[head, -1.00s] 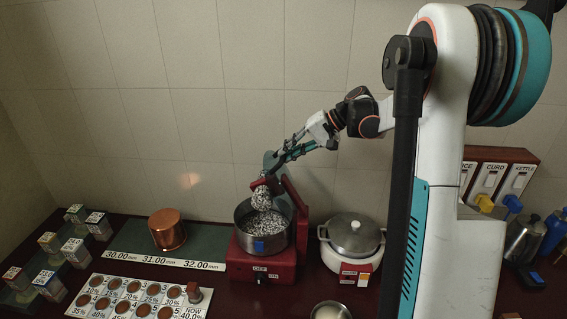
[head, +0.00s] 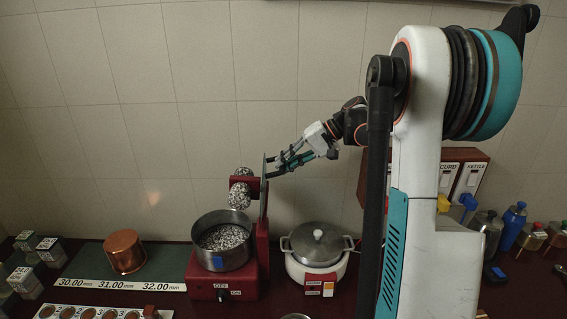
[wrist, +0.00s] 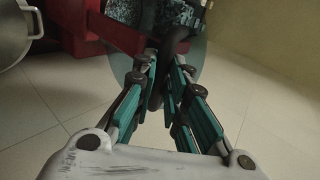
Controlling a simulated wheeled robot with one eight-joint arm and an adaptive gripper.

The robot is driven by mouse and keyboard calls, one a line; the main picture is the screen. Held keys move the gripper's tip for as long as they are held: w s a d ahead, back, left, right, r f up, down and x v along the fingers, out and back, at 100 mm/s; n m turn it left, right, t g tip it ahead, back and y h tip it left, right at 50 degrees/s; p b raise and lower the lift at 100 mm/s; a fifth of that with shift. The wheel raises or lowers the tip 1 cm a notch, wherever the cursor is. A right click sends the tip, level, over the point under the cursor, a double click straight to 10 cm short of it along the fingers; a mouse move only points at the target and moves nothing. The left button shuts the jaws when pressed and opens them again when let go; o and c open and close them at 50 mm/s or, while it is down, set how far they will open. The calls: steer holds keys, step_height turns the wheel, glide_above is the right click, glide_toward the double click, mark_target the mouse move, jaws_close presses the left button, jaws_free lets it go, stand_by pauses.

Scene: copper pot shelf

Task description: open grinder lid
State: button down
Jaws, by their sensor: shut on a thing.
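The grinder (head: 222,288) has a red base with a steel drum (head: 208,262) holding a black-and-white speckled mass. Its lid (head: 264,185) stands upright at the drum's right side, seen nearly edge-on. Two speckled rollers on a red bracket (head: 243,186) stick out leftward from it, clear above the drum. My gripper (head: 274,168) is at the lid's right face. In the wrist view my gripper (wrist: 168,75) is shut on a dark handle (wrist: 174,58), in front of the clear round lid (wrist: 120,62). The exact finger contact is partly hidden.
A lidded white cooker (head: 314,262) stands close right of the grinder, and its metal lid edge (wrist: 20,35) shows in the wrist view. A copper pot (head: 125,252) stands left. Labelled dispensers (head: 465,180) and bottles (head: 512,222) are behind my arm.

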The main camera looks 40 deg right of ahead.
steer(key=shift+s+d+f, duration=0.2)
steer(key=shift+s+f, duration=0.05)
steer(key=shift+f, duration=0.25)
steer(key=c, duration=1.8)
jaws_free()
steer(key=shift+o, duration=1)
steer(key=shift+d, duration=0.35)
steer(key=shift+a, duration=0.1)
steer(key=shift+w+r, duration=0.1)
steer(key=shift+r, duration=0.05)
steer(key=v, duration=1.2)
